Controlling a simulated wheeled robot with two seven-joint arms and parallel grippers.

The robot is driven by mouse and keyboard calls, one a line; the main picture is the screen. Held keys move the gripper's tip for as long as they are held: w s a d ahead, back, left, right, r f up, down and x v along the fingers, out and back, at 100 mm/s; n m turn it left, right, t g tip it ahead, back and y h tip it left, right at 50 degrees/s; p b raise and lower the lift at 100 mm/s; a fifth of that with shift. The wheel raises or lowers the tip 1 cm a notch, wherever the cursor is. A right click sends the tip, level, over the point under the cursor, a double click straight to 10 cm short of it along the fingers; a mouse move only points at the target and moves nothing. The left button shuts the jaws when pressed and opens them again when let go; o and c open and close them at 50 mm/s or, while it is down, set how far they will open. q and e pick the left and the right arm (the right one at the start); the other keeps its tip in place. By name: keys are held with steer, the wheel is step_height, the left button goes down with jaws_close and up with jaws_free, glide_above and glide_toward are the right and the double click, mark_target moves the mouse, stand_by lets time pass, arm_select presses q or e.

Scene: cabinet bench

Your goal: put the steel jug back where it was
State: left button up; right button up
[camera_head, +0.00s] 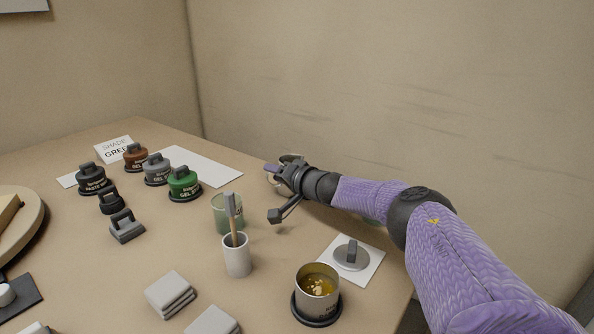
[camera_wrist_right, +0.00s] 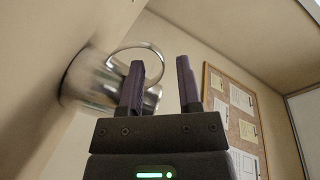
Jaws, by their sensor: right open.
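The steel jug shows in the right wrist view (camera_wrist_right: 88,80), shiny, with a thin loop handle. Its base is against the tan bench top, so it stands upright. In the head view only a little of it shows (camera_head: 291,157), behind my right gripper (camera_head: 274,191). That gripper's fingers in the wrist view (camera_wrist_right: 160,62) are apart and empty. The nearer finger overlaps the jug and part of its handle in the picture; I cannot tell whether they touch. My left gripper is out of view.
A green glass (camera_head: 220,212) and a white cup with a brush (camera_head: 237,257) stand left of my forearm. A tin with golden contents (camera_head: 318,290) and a lid on a white card (camera_head: 351,254) are nearer. Lidded pots (camera_head: 184,184) stand at the back left.

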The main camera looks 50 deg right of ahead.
steer(key=s+r+p, duration=0.1)
steer(key=s+p, duration=0.1)
steer(key=s, duration=0.1)
steer(key=s+p, duration=0.2)
steer(key=s, duration=0.1)
steer(key=s+r+p, duration=0.1)
steer(key=s+p, duration=0.2)
steer(key=shift+s+a+r, duration=0.3)
steer(key=shift+s+a, duration=0.05)
steer(key=shift+s+f, duration=0.1)
steer(key=shift+s, duration=0.1)
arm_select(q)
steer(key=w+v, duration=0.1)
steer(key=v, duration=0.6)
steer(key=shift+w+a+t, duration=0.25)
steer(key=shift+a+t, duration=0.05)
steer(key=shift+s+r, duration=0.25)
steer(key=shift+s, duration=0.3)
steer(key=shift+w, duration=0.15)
